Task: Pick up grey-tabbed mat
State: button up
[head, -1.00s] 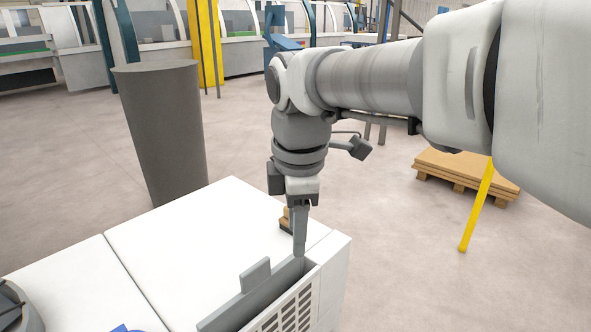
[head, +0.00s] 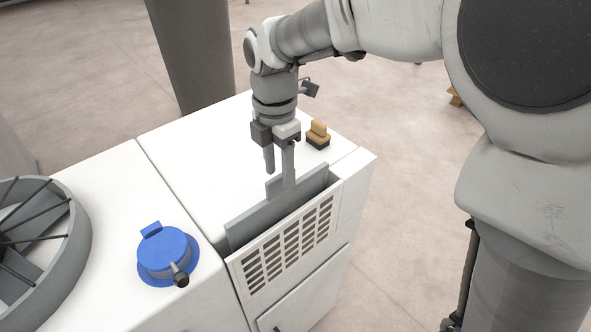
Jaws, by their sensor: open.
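The grey-tabbed mat (head: 250,222) is a thin grey panel. It stands on edge in a narrow slot behind a white slatted grille, with a short tab on its top edge. My gripper (head: 279,178) points straight down above the mat. Its two fingers are apart, with the tab just under and between or beside them; I cannot tell if they touch it. The right finger partly covers the tab. The lower part of the mat is hidden in the slot.
The slot is at the front of a white cabinet (head: 185,165). A wooden-handled brush (head: 318,133) lies on it, right of my gripper. A blue round fitting (head: 165,250) and a large grey ring-shaped drum (head: 75,255) are at the left. A dark grey bin (head: 195,60) stands behind.

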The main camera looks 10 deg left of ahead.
aim_at(281, 192)
jog(key=shift+d+f, duration=0.15)
jog(key=shift+f, duration=3.15)
grip_shut()
